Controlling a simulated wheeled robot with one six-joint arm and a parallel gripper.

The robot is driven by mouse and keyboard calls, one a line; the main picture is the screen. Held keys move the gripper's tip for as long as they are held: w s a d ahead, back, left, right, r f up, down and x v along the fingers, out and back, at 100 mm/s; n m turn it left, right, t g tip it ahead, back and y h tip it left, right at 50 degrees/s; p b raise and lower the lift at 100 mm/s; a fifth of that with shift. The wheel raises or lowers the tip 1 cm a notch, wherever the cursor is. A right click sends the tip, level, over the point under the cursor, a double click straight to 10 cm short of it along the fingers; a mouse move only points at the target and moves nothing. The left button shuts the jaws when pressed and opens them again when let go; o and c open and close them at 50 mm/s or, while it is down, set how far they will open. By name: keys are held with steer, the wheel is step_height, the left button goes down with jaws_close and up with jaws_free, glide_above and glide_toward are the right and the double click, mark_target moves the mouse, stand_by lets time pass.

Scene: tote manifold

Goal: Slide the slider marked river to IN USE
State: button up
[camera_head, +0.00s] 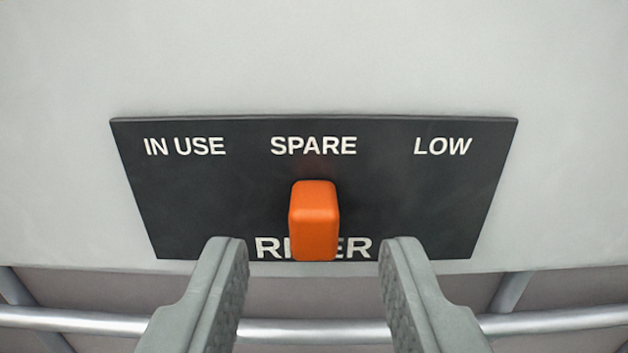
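The slider is an orange block-shaped knob (314,222) on a black plate (420,195) in the head camera view. It stands under the word SPARE, at the middle of the plate. IN USE is printed at the upper left and LOW at the upper right. The lettering at the bottom reads RIVER, partly covered by the knob. My gripper (312,248) is open, with one grey finger on each side below the knob. Both fingers are apart from the knob, with clear gaps.
The plate sits on a pale grey wall panel (300,60). Below the panel a horizontal metal tube (300,331) runs across the view behind my fingers, with slanted tubes at both sides. The plate's face left and right of the knob is bare.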

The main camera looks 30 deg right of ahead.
mark_target(189, 195)
steer(key=shift+x, duration=1.15)
steer(key=shift+c, duration=0.5)
jaws_close()
steer(key=shift+a, duration=0.1)
steer(key=w+a, duration=0.1)
steer(key=a, duration=0.1)
steer(key=w+a, duration=0.2)
steer(key=shift+a, duration=0.2)
steer(key=shift+o, duration=0.5)
jaws_free()
steer(key=shift+a, duration=0.15)
